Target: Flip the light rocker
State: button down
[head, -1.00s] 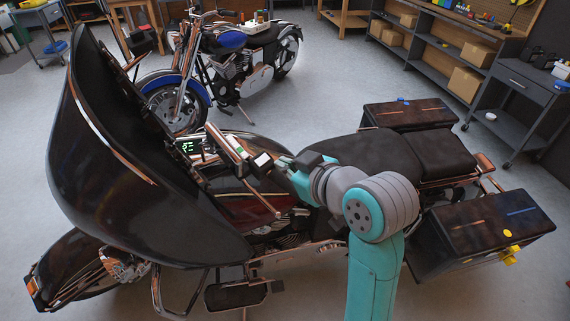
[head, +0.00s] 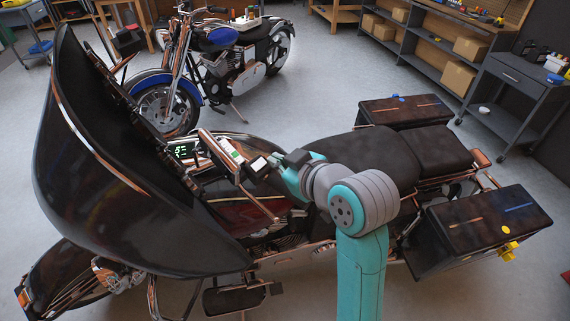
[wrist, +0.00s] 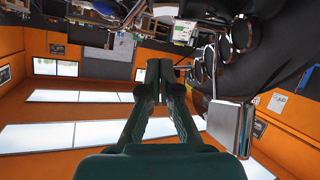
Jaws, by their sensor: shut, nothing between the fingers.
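The large black motorcycle (head: 150,190) fills the front of the head view, its fairing at left and its seat (head: 375,160) at right. On its near handlebar is a pale control housing with a green patch (head: 230,151) and a black block with a white top (head: 257,164). I cannot make out the light rocker itself. My gripper (head: 279,160) is just right of that block, pointing left. Contact cannot be told.
A small green-lit display (head: 180,151) sits behind the fairing. Saddlebags (head: 480,222) flank the rear. A blue motorcycle (head: 222,60) stands behind, with open floor between. Shelves with boxes (head: 470,49) and a grey cart (head: 515,95) stand at right.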

aim_at(261, 161)
jog(key=shift+w+a+f, duration=0.55)
jog(key=shift+w+f, duration=0.4)
jog(key=shift+w+a+f, duration=0.55)
jog(key=shift+w+f, duration=0.4)
jog(key=shift+f, duration=0.05)
jog(key=shift+w+a+f, duration=0.55)
jog(key=shift+w+f, duration=0.4)
jog(key=shift+w+d+f, duration=0.1)
jog(key=shift+w+f, duration=0.05)
jog(key=shift+f, duration=0.1)
